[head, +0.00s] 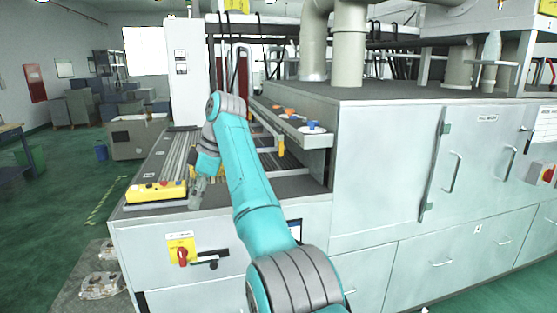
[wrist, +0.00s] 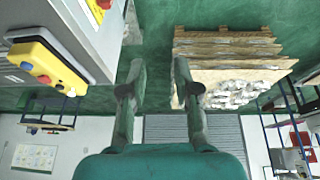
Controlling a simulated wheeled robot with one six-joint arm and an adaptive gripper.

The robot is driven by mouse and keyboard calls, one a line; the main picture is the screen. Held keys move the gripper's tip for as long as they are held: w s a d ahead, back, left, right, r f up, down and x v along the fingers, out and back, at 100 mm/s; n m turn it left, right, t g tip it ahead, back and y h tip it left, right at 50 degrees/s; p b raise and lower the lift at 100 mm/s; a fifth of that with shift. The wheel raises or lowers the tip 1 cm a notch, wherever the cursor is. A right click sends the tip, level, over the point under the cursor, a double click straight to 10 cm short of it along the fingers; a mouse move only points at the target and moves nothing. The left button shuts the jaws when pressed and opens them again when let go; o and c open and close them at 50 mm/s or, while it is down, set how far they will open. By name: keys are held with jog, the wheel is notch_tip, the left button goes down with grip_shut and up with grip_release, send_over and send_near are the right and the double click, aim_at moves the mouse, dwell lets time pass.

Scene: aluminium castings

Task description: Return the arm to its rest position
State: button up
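My turquoise arm reaches from the bottom middle of the head view up and to the left, over the front end of the grey machine. My gripper (head: 197,190) hangs at its end, just right of the yellow control box (head: 156,192). In the wrist view, my gripper (wrist: 158,75) has its two fingers apart with nothing held between them. The yellow control box (wrist: 45,65) also shows at the left there, apart from the fingers.
The grey machine (head: 385,165) fills the right of the head view. A pallet (wrist: 225,52) with silvery pieces shows in the wrist view. Green floor (head: 50,190) is open at left.

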jog(key=w+d+f+m+t, duration=0.1)
jog(key=d+f+m+t, duration=0.2)
jog(key=f, duration=1.4)
jog(key=w+d+f+m+t, duration=0.1)
jog(key=d+f+m, duration=0.3)
jog(key=f, duration=1.3)
jog(key=s+d+f+m+t, duration=0.2)
jog(key=s+d+f, duration=0.55)
jog(key=f, duration=0.35)
jog(key=s+d+f+m+t, duration=0.2)
jog(key=s+d+f+m, duration=0.1)
jog(key=s+d+f, duration=0.65)
jog(key=s+d+m+t+h, duration=0.15)
jog(key=s+d, duration=0.35)
jog(key=s, duration=0.8)
jog(key=s+d+m+t+h, duration=0.1)
jog(key=s+d+m+t, duration=0.3)
jog(key=s, duration=0.8)
jog(key=s+d+r+m+t+h, duration=0.1)
jog(key=s+d+r, duration=0.1)
jog(key=s+r, duration=0.8)
jog(key=s+d+r+m+t+h, duration=0.1)
jog(key=s+d+r+m, duration=0.1)
jog(key=s+r, duration=0.8)
notch_tip(320, 180, up, 3)
jog(key=shift+s+d+f, duration=0.1)
jog(key=shift+s+d, duration=0.05)
jog(key=shift+d, duration=0.55)
